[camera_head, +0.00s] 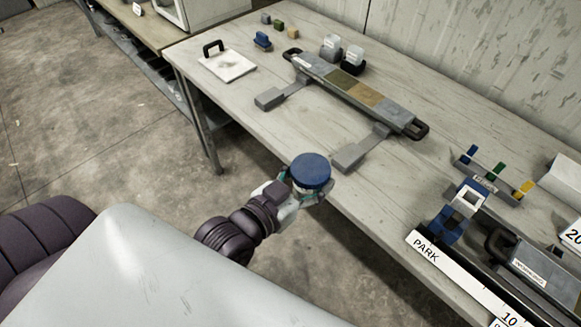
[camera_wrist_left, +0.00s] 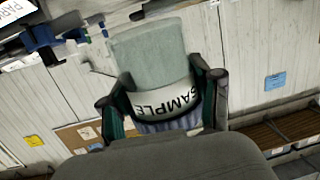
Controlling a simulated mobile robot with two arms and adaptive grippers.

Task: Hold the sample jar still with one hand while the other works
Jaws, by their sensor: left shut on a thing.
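The sample jar has a round blue lid (camera_head: 311,170) that shows from above in the head view. My left gripper (camera_head: 296,192) is shut on it, just off the front edge of the bench. In the left wrist view the jar (camera_wrist_left: 150,55) sits between the two fingers of the left gripper (camera_wrist_left: 165,105). Its body is pale grey-green, and a white band reads SAMPLE. The lid hides most of the jar body in the head view. My right gripper is in neither view.
The bench (camera_head: 240,95) holds a long core tray (camera_head: 355,92) with black end handles and grey supports. A PARK rail (camera_head: 470,280) and a blue-and-white block (camera_head: 457,210) are at right. Bare bench lies around the supports.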

